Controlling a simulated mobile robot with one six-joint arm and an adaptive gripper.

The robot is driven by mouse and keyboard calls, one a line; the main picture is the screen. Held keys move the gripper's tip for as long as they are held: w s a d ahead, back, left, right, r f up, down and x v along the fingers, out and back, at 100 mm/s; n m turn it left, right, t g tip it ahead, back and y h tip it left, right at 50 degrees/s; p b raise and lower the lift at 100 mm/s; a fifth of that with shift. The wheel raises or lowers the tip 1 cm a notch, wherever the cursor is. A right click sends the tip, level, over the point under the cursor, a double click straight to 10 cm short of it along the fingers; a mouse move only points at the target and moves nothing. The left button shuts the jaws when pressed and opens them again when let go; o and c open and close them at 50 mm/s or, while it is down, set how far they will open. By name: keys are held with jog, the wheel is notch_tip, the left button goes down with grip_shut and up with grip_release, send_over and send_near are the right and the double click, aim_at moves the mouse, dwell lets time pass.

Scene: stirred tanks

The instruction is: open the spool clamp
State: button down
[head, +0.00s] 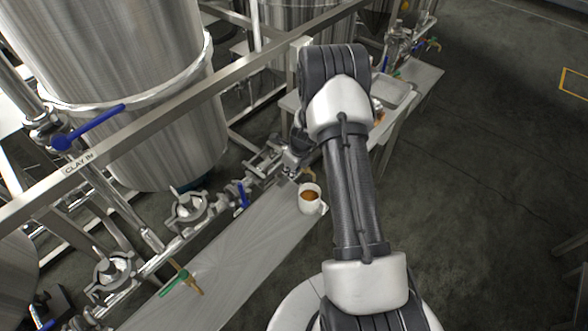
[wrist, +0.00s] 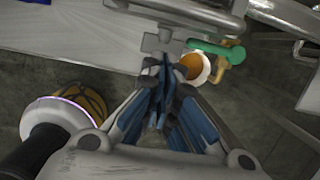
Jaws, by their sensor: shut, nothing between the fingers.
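A bright metal pipe run with clamps and fittings lies along the steel ledge in the head view. A metal fitting (head: 264,164) on it, left of my gripper, looks like the spool clamp, but it is small and partly hidden. In the wrist view a T-shaped metal piece (wrist: 164,40) stands just beyond the fingertips; it may be the clamp's handle. I cannot tell whether the fingers touch it. My gripper (wrist: 165,72) is shut and empty. In the head view it shows as a dark shape (head: 297,154), partly behind my arm.
A white cup of brown liquid (head: 310,199) stands on the ledge (head: 245,240) close to my gripper. A green valve handle (wrist: 218,51) is right of the fingertips in the wrist view. A large steel tank (head: 130,100) and a rail (head: 190,105) bound the left; open floor lies right.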

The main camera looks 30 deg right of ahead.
jog(key=shift+w+a+r, duration=0.2)
jog(key=shift+w+r, duration=0.45)
jog(key=shift+w, duration=0.05)
jog(key=shift+w+a+r, duration=0.2)
jog(key=shift+w+r, duration=0.4)
jog(key=shift+w, duration=0.05)
jog(key=shift+r, duration=0.1)
